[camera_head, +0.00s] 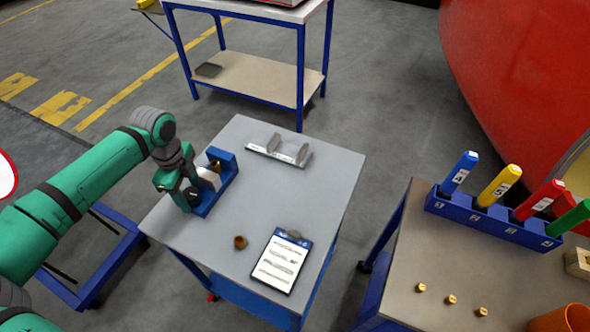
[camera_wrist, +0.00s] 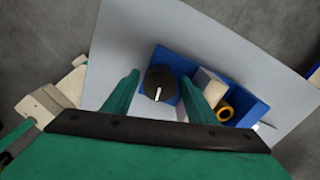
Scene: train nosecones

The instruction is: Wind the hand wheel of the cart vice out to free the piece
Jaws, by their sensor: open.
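The blue cart vice (camera_head: 228,168) stands on the grey cart top; it also shows in the wrist view (camera_wrist: 250,98). Its black hand wheel (camera_wrist: 160,80) has a white mark pointing toward the bottom of the wrist view. A pale sliding jaw (camera_wrist: 211,84) sits inside the blue frame. A brass-coloured ring-like piece (camera_wrist: 224,114) is beside the pale jaw; whether the jaw presses it cannot be told. My gripper (camera_head: 183,196) is open at the wheel end of the vice. In the wrist view its green fingers are on either side of the wheel, with contact unclear.
The cart top (camera_head: 310,215) also carries a grey bracket (camera_head: 280,150), a clipboard (camera_head: 281,262) and a small brown cylinder (camera_head: 240,242). A table at right holds a blue rack (camera_head: 490,218) of coloured handles and small brass parts (camera_head: 450,299).

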